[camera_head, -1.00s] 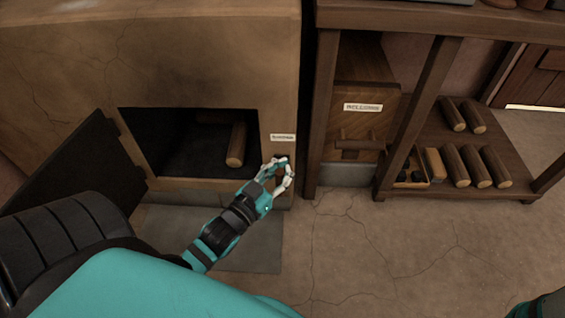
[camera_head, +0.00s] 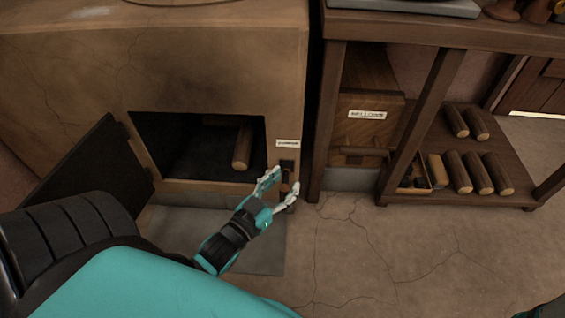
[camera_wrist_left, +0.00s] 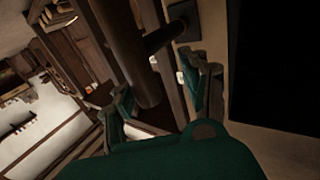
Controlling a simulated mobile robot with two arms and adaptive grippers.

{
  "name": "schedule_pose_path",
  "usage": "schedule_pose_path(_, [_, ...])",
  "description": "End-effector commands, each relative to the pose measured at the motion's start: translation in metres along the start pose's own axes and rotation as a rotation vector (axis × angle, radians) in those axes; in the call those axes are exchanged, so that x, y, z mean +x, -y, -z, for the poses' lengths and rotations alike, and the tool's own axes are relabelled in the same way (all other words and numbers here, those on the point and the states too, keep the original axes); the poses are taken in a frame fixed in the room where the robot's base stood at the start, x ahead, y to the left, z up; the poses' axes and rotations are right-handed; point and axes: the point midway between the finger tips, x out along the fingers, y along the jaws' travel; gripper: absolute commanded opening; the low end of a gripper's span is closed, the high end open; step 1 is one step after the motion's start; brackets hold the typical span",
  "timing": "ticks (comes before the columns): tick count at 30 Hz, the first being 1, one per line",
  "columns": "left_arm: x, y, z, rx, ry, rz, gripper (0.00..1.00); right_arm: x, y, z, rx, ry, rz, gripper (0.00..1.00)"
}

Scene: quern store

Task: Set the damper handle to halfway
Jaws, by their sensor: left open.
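The damper handle (camera_head: 286,174) is a dark bar on a small dark plate, right of the oven's opening and below a white label (camera_head: 288,143). In the left wrist view the handle (camera_wrist_left: 138,60) is a thick brown bar, joined by a short stem to the plate. My left gripper (camera_head: 282,183) is open at the handle. Its fingers show on both sides of the bar's lower end in the left wrist view (camera_wrist_left: 160,85); I cannot tell whether they touch it. My right gripper is not in view.
The oven's dark door (camera_head: 95,175) hangs open on the left, and a log (camera_head: 242,147) lies inside. A wooden shelf unit (camera_head: 420,110) stands close on the right, with several logs and a small box (camera_head: 418,180) low down. The floor in front is clear.

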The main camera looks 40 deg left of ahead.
Motion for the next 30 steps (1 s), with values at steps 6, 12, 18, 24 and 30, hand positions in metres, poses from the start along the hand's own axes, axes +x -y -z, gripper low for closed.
schedule_pose_path(6, [-0.007,-0.001,0.0,-0.001,0.0,-0.001,0.46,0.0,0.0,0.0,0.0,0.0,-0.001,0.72])
schedule_pose_path(12, [-0.043,0.0,-0.001,-0.001,0.005,0.0,0.46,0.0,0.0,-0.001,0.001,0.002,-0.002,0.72])
schedule_pose_path(18, [-0.086,0.001,-0.001,-0.002,0.005,0.002,0.46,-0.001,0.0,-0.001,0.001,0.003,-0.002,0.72])
schedule_pose_path(24, [-0.114,0.002,-0.001,0.0,0.003,0.003,0.46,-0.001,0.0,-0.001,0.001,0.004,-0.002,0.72])
schedule_pose_path(30, [-0.122,0.002,0.0,0.001,0.0,0.003,0.46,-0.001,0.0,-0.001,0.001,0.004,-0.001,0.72])
